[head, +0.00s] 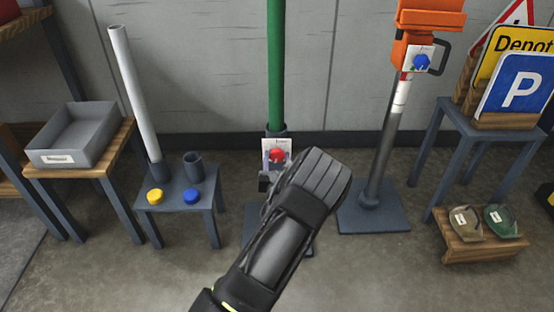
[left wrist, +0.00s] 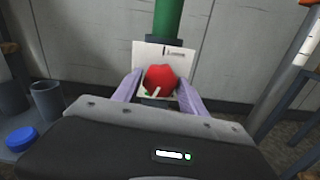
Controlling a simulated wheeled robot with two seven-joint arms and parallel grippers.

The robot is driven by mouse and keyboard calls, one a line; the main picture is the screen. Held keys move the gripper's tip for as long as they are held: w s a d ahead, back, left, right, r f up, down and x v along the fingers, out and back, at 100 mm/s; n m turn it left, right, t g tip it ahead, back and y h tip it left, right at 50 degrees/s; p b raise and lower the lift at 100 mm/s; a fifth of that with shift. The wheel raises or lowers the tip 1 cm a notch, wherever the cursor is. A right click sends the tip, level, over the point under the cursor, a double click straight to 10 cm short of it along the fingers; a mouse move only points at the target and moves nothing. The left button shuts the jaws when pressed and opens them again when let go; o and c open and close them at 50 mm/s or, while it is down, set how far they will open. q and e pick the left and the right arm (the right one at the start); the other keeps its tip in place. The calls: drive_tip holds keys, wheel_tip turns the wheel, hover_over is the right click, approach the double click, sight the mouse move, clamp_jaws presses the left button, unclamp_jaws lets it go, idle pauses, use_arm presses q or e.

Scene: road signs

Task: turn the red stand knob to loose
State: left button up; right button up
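The red knob (head: 277,156) sits on a white label plate (head: 268,146) on the stand with the green pole (head: 276,70). In the left wrist view the red knob (left wrist: 161,79) is near the middle, with a small white pointer and a bit of green at its lower edge. The plate (left wrist: 178,55) has a dark mark and small print that I cannot read surely. My left gripper (left wrist: 160,78) has its two pale fingers on either side of the knob, with small gaps showing. In the head view its dark body covers part of the stand. My right gripper is not in view.
An orange-topped stand with a blue knob (head: 421,62) is to the right. A small table (head: 178,208) with a yellow cap (head: 155,196), blue cap (head: 192,195) and grey cup (head: 194,167) is to the left. A sign table (head: 470,125) stands far right.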

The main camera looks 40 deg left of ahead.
use_arm(q)
drive_tip(key=c, duration=1)
